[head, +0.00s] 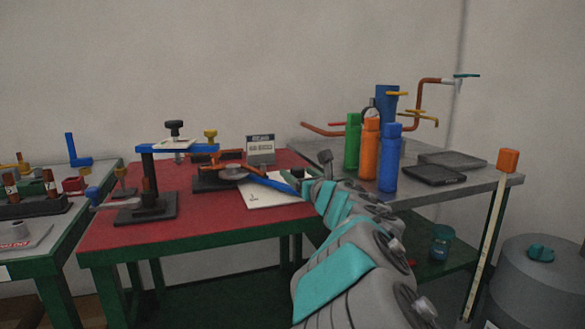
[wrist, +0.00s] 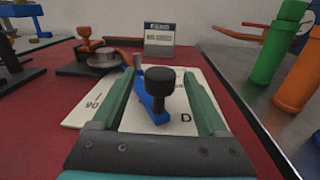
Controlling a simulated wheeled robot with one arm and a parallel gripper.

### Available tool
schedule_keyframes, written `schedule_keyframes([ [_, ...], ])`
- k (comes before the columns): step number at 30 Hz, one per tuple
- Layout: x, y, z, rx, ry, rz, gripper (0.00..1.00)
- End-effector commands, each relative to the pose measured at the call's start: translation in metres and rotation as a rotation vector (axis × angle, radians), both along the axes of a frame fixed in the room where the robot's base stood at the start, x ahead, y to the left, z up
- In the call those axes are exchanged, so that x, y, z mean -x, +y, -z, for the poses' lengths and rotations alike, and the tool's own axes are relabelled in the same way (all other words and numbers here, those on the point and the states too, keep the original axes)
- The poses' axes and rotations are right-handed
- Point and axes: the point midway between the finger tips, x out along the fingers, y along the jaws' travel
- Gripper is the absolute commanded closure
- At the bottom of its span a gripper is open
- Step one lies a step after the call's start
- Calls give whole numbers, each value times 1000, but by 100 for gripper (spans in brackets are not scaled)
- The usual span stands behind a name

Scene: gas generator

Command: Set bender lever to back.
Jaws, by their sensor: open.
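The bender (head: 230,172) stands on the red table, with a round grey disc (wrist: 103,58) at its pivot. Its blue lever (head: 272,183) reaches right across a white marked sheet towards my gripper. In the wrist view the lever (wrist: 152,102) points towards me and carries a black knob (wrist: 160,85) near its end. My gripper (wrist: 160,72) is open, with one green finger on each side of the knob. A gap shows between the knob and each finger. In the head view my arm hides most of the gripper and the lever's end.
The white sheet (head: 262,197) lies under the lever, with a small sign (head: 260,148) behind. A blue-armed press (head: 148,185) stands left on the red table. Green (head: 352,148), orange (head: 370,150) and blue (head: 390,160) bottles stand on the grey table at right.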

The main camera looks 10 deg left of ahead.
Motion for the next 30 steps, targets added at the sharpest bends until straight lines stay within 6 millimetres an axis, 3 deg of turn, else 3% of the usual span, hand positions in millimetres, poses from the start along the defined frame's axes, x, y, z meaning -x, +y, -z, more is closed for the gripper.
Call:
schedule_keyframes([
  [10, -28, 22, 0, -3, 1, -2, 24],
  [24, -33, 26, -1, -2, -1, 0, 24],
  [30, -34, 26, -1, -1, 0, 0, 46],
])
